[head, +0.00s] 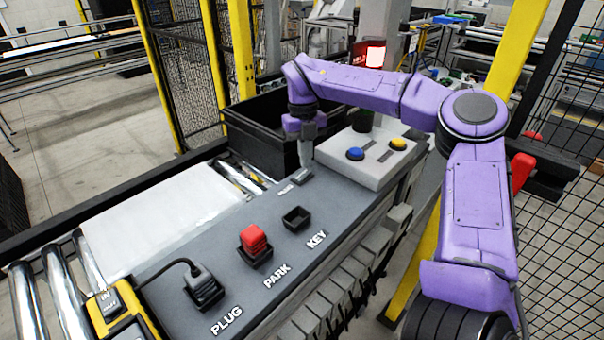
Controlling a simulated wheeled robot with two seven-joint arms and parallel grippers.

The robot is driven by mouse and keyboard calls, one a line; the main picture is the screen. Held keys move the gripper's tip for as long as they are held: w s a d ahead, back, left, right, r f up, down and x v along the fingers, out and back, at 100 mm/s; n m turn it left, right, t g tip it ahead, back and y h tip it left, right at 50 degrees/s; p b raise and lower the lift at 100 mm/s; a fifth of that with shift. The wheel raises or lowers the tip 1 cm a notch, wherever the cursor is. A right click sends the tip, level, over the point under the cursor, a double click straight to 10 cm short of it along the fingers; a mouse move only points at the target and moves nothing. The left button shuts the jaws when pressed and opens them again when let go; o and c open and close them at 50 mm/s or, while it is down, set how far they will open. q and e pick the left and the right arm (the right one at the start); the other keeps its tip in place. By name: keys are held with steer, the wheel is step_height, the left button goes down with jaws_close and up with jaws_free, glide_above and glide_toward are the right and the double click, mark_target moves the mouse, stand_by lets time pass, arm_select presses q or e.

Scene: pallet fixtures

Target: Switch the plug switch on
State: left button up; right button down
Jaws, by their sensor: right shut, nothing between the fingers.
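The plug switch (301,177) is a small grey piece at the far end of the dark grey panel (225,235), beside a small label that seems to read PLUG. My right gripper (306,163) points down right above it, shut and empty. Its tips are at or very near the switch; I cannot tell whether they touch. The gripper partly hides the switch, so its position is unclear. A black plug with a cable (201,280) sits in the PLUG holder at the near end. My left gripper is not in view.
A red block (253,240) stands in the PARK holder; the KEY holder (296,218) looks empty. A light box (371,160) with blue and yellow buttons stands right of my gripper. A black bin (262,125) is behind. A white board (160,215) lies left of the panel.

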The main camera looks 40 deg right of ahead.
mark_target(306, 170)
steer(key=shift+f+b, duration=0.6)
steer(key=shift+f, duration=0.3)
stand_by(0.8)
steer(key=shift+r, duration=0.1)
step_height(306, 170, up, 7)
steer(key=p, duration=0.6)
steer(key=shift+w+a, duration=0.1)
stand_by(0.3)
